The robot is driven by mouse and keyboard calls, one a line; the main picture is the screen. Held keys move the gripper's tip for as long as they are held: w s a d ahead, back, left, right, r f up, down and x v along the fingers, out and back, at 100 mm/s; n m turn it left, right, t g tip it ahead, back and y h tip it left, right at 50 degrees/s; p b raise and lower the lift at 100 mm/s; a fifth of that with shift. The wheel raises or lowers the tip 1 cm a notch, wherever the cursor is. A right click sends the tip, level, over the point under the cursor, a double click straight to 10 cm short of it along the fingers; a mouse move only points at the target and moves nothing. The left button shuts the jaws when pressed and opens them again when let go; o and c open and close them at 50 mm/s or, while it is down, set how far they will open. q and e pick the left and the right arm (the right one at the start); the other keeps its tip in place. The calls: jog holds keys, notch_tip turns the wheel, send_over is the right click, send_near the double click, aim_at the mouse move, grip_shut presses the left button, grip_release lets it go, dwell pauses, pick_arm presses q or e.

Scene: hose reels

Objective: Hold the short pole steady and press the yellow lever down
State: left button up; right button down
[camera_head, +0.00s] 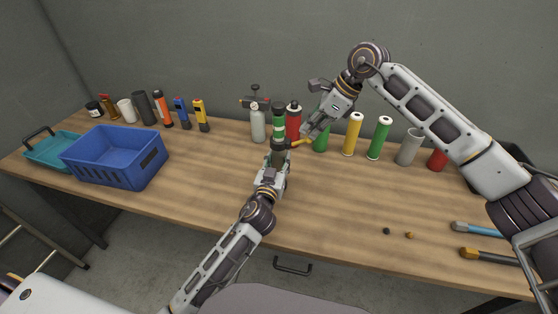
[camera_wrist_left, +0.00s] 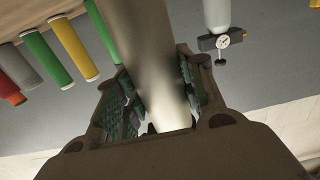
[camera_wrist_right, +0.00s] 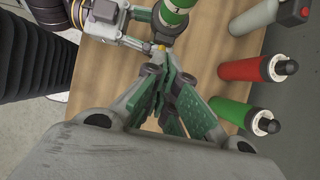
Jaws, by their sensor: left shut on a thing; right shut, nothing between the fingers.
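The short pole (camera_head: 278,131) stands upright on the table, green with white bands and a dark top. The yellow lever (camera_head: 302,142) sticks out from it to the right, roughly level. My left gripper (camera_head: 277,160) is shut around the pole below the lever; the left wrist view shows its grey shaft (camera_wrist_left: 145,45) between the fingers. My right gripper (camera_head: 307,132) is shut and empty, pointing down just above the lever. In the right wrist view the green pole top (camera_wrist_right: 176,14) lies beyond the fingertips (camera_wrist_right: 165,65), which mostly hide the lever; contact cannot be told.
A grey bottle with a gauge (camera_head: 258,125) and a red bottle (camera_head: 293,122) stand close behind the pole. Green and yellow cylinders (camera_head: 352,134) stand to the right. A blue crate (camera_head: 115,160) is at the left. The table's front middle (camera_head: 330,205) is clear.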

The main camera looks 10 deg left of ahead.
jog(key=shift+s+a+f, duration=0.1)
jog(key=shift+a+f, duration=0.05)
jog(key=shift+f, duration=1.15)
jog(key=shift+r, duration=0.1)
jog(key=shift+r, duration=4)
jog(key=shift+d, duration=0.2)
jog(key=shift+d, duration=2.85)
